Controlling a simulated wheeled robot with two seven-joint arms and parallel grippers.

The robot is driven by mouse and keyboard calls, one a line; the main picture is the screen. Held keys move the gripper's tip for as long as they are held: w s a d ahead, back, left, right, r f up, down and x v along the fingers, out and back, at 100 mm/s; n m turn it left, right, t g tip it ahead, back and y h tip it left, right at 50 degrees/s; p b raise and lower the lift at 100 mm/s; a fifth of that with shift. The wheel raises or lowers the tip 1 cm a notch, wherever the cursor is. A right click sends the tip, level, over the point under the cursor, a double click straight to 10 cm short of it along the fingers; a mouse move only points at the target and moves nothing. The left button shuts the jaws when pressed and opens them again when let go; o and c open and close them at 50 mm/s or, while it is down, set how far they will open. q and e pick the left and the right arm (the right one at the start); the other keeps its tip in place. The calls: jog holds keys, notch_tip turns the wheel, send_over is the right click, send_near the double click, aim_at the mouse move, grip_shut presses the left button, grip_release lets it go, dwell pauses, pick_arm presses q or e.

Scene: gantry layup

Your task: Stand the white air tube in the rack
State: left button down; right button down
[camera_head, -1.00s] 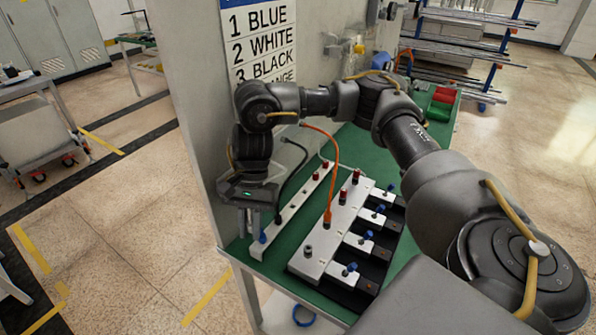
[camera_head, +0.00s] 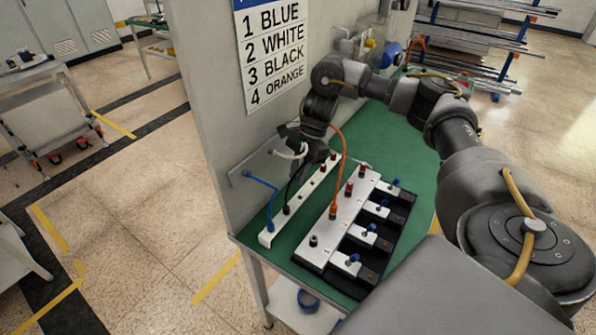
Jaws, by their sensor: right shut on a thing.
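The white air tube (camera_head: 290,154) shows as a short pale curve by the wall, at my right gripper (camera_head: 293,136), which is shut on it. The gripper is near the wall, above the far part of the rack; its fingertips are partly hidden. The rack, a narrow white strip (camera_head: 303,201), lies along the wall on the green bench. A blue tube (camera_head: 262,181) arches from the wall to the strip's near end. A black tube (camera_head: 292,183) comes down to the strip farther along. My left gripper is not in view.
An orange tube (camera_head: 345,155) arches into a white valve block (camera_head: 325,227) beside the rack, which has red caps and blue-handled valves. A wall sign (camera_head: 270,52) lists blue, white, black, orange. The green bench (camera_head: 413,150) is clear at the far right.

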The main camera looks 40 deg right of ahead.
aim_at(295, 200)
jog(key=shift+f+b, duration=2.15)
jog(key=shift+f, duration=0.75)
jog(key=shift+a+f+b, duration=0.1)
jog(key=shift+f+b, duration=0.7)
jog(key=shift+f, duration=0.1)
jog(key=c, duration=1.3)
grip_release()
jog(key=p+v, duration=0.2)
jog(key=v, duration=0.8)
jog(key=shift+d+r, duration=0.25)
jog(key=shift+r, duration=0.1)
jog(key=shift+w+a+f, duration=0.1)
